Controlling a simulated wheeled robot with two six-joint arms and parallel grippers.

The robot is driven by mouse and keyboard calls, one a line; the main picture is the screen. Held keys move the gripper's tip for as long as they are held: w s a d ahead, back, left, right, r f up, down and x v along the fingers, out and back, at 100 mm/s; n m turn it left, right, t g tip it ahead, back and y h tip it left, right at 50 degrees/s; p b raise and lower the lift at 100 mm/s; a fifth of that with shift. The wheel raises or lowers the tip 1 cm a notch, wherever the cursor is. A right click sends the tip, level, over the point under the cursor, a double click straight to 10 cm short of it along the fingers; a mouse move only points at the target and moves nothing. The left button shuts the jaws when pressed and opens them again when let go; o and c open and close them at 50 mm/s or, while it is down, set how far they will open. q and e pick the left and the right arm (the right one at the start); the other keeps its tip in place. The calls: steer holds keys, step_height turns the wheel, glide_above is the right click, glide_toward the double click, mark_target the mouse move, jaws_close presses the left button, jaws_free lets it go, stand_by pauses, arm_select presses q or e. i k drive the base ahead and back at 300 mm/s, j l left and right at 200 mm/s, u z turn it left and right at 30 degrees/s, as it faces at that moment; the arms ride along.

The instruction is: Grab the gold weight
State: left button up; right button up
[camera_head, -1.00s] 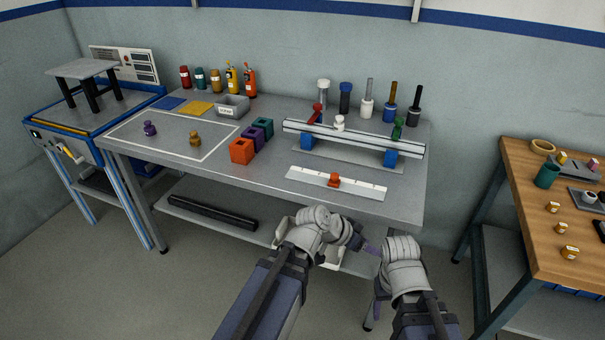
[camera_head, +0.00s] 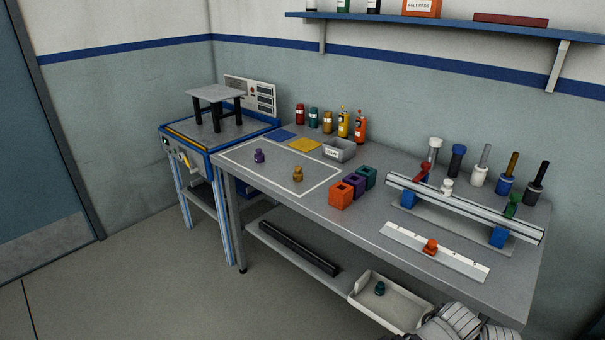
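The gold weight (camera_head: 297,174) stands upright on the grey workbench, inside the white outlined rectangle near its front right part. A purple weight (camera_head: 259,156) stands to its left and a little farther back, also inside the outline. A teal weight (camera_head: 380,288) sits in a white tray on the lower shelf. Only pale rounded parts of my arms show at the bottom right edge, far from the gold weight. Neither gripper's fingers can be made out there.
Orange, purple and teal blocks (camera_head: 341,194) stand right of the outline, with a grey bin (camera_head: 339,149) behind. A metal rail (camera_head: 463,206) fills the bench's right part. A blue-framed machine (camera_head: 212,133) adjoins on the left. The floor in front is clear.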

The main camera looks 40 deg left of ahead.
mark_target(297, 175)
steer(key=i+l+u, duration=0.1)
steer(key=i, duration=0.3)
steer(key=u, duration=1.5)
